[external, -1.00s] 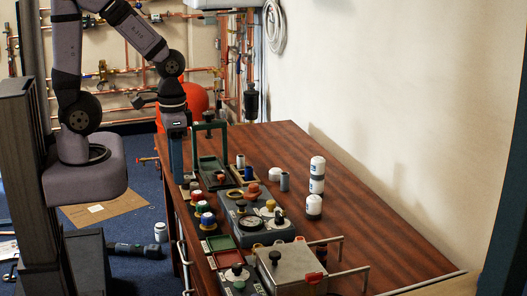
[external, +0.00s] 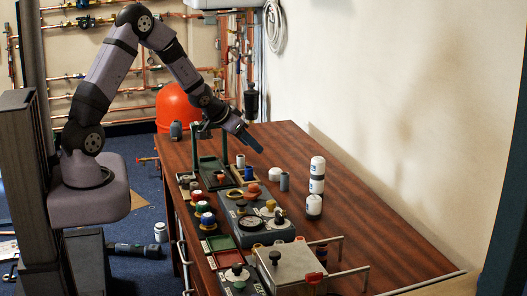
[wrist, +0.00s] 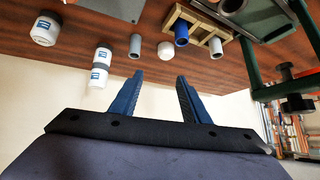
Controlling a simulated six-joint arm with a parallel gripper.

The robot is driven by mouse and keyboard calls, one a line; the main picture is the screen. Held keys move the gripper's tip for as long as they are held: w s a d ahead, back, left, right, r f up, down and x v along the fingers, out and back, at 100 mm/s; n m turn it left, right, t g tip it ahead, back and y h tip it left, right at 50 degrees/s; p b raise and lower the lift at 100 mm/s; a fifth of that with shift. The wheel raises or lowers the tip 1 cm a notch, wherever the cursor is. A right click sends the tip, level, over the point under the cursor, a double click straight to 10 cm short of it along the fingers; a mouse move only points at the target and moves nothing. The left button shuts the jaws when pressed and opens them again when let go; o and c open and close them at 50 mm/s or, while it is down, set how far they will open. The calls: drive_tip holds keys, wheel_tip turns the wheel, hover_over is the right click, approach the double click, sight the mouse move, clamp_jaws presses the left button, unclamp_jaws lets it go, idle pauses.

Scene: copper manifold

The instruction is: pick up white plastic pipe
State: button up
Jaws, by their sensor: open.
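A short whitish cylinder (wrist: 215,47), which looks like the white plastic pipe, is in a wooden rack beside a blue cylinder (wrist: 181,35) in the wrist view. In the external view my gripper (external: 257,147) is above the table's back part, over and behind the rack.
A grey cylinder (external: 284,181) and a white domed piece (external: 274,174) stand beside the rack. White labelled bottles (external: 317,176) stand further right. A green frame (external: 195,150) rises at the left. Control boxes (external: 255,222) fill the front.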

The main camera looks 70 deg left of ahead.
sight(243, 157)
drive_tip(key=a+f+t+b, duration=0.1)
drive_tip(key=a, duration=0.4)
drive_tip(key=w+a+f+t+y, duration=0.1)
drive_tip(key=a+f, duration=0.1)
drive_tip(key=a, duration=0.3)
drive_tip(key=w+a+f+n+t+b, duration=0.1)
drive_tip(key=a+t, duration=0.1)
drive_tip(key=a, duration=0.3)
drive_tip(key=shift+w+f+b, duration=0.1)
drive_tip(key=shift+f+b, duration=0.1)
drive_tip(key=shift+b, duration=0.1)
drive_tip(key=shift+a+t, duration=0.3)
drive_tip(key=shift+a, duration=0.05)
drive_tip(key=shift+f, duration=2.45)
wheel_tip(243, 157, down, 2)
drive_tip(key=shift+d+f+p, duration=0.1)
drive_tip(key=shift+f+p, duration=0.05)
drive_tip(key=shift+p, duration=0.2)
drive_tip(key=shift+x, duration=0.85)
drive_tip(key=shift+w+a+f, duration=0.15)
drive_tip(key=shift+w+a, duration=0.15)
drive_tip(key=shift+w, duration=0.2)
clamp_jaws()
